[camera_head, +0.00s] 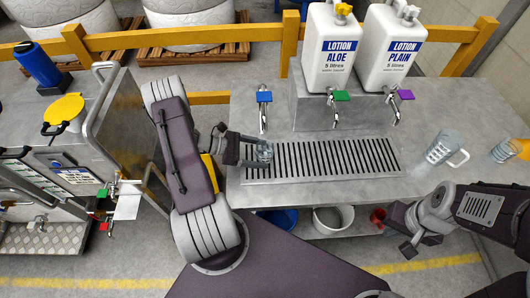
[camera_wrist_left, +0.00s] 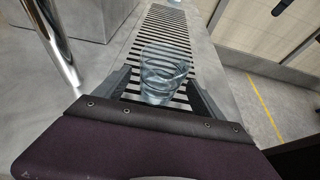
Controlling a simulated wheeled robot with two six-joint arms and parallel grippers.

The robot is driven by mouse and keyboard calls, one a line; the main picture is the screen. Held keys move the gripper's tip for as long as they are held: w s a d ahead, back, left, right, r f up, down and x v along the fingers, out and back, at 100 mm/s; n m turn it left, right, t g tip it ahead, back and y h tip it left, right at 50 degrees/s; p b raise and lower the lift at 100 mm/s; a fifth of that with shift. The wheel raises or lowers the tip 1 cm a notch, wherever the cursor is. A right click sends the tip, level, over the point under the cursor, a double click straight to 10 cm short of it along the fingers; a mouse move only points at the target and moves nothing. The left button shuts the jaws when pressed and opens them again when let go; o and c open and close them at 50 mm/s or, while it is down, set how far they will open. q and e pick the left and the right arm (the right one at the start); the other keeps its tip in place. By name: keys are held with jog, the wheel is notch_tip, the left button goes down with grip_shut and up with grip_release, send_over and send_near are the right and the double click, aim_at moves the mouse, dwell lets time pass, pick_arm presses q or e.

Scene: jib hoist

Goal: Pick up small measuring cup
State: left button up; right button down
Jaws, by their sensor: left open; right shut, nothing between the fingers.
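The small measuring cup (camera_head: 265,152) is clear and stands on the slotted drip grate, near its left end. In the left wrist view the cup (camera_wrist_left: 164,72) sits between the two open fingers of my left gripper (camera_wrist_left: 160,92). In the head view my left gripper (camera_head: 262,150) reaches the cup from the left. I cannot tell whether either finger touches it. My right gripper (camera_head: 408,248) is shut and empty at the lower right, by the front edge of the bench.
The drip grate (camera_head: 330,160) lies below taps with blue (camera_head: 264,96), green (camera_head: 342,96) and purple (camera_head: 405,94) handles. A larger clear jug (camera_head: 440,148) stands to the right. Two white lotion containers (camera_head: 331,55) stand behind. The grate right of the cup is clear.

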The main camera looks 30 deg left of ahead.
pick_arm(q)
jog(key=shift+x, duration=1.15)
jog(key=c, duration=1.7)
jog(key=shift+o, duration=0.2)
jog(key=shift+r, duration=0.1)
notch_tip(320, 180, up, 10)
